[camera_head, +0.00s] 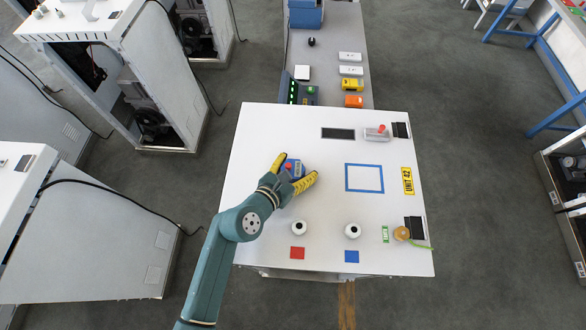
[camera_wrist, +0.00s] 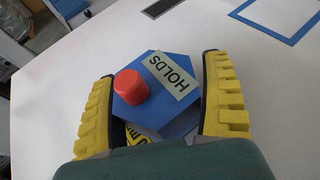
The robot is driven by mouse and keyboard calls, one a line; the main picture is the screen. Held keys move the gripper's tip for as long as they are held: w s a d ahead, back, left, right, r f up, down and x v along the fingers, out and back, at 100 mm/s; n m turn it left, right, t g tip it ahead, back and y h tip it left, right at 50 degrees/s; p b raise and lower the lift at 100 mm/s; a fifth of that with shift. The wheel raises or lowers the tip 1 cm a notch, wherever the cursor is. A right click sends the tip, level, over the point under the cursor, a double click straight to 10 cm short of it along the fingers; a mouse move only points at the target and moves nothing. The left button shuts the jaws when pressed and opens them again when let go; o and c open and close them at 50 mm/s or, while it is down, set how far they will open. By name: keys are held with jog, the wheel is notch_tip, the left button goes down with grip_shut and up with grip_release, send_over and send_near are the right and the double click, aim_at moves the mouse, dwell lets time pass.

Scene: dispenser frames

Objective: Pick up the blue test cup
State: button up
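The block also fills the middle of the wrist view (camera_wrist: 180,112). My gripper (camera_head: 296,172) is at the block, its yellow fingers spread on either side of it. In the wrist view my gripper (camera_wrist: 158,75) has the block between its fingers, close to both; I cannot tell whether they touch it. The block's near underside is partly hidden by my gripper.
A grey clear-topped item (camera_head: 377,134) stands at the back right. The table's middle is clear.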

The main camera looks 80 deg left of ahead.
jog(key=c, duration=1.1)
